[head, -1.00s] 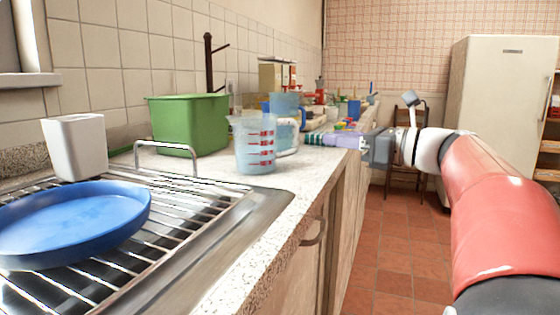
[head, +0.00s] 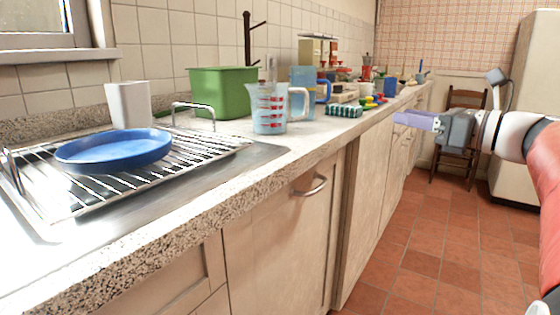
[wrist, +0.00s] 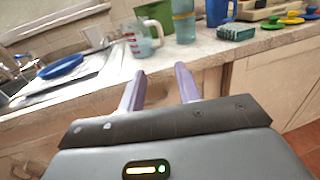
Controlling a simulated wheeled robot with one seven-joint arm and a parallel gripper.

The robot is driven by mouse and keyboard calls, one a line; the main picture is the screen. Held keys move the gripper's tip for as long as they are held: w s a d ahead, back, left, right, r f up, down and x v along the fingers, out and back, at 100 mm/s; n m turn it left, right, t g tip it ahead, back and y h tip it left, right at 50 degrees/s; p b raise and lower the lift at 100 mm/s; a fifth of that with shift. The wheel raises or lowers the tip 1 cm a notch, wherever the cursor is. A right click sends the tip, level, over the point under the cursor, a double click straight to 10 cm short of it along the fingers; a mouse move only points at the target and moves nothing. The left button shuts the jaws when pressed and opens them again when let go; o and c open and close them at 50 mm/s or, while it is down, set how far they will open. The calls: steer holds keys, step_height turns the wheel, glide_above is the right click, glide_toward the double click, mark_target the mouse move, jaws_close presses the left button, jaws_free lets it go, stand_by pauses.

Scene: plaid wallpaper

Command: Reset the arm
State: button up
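My gripper (head: 415,120) is in the head view at right, in front of the counter edge and above the floor. In the wrist view its two lilac fingers (wrist: 161,84) stand apart with nothing between them, so it is open and empty. My red and white arm reaches in from the right edge of the head view. A green and white ridged block (head: 343,111) lies on the counter to the left of my gripper, apart from it; it also shows in the wrist view (wrist: 236,32).
The counter (head: 225,200) holds a measuring jug (head: 268,108), a green tub (head: 222,92), a blue pitcher (head: 303,88) and a blue plate (head: 115,150) on a wire rack. A chair (head: 465,130) and fridge (head: 525,100) stand behind my arm. The tiled floor (head: 405,260) is clear.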

steer(key=s+a+f+n+g+h+p, duration=0.1)
steer(key=s+a+f+n+g+h, duration=0.2)
steer(key=s+a+f+n, duration=0.4)
steer(key=s+a+f+n+g+h, duration=0.3)
steer(key=s+a+f+n, duration=0.15)
steer(key=f, duration=0.45)
steer(key=s+d+f+n+g+h+p, duration=0.1)
steer(key=s+f+n+h, duration=0.5)
steer(key=s+f+n, duration=0.6)
steer(key=d+f+n, duration=0.1)
steer(key=n, duration=0.2)
steer(key=shift+s+f+h, duration=0.15)
steer(key=shift+f+h, duration=0.2)
steer(key=shift+h, duration=0.05)
steer(key=shift+n, duration=0.35)
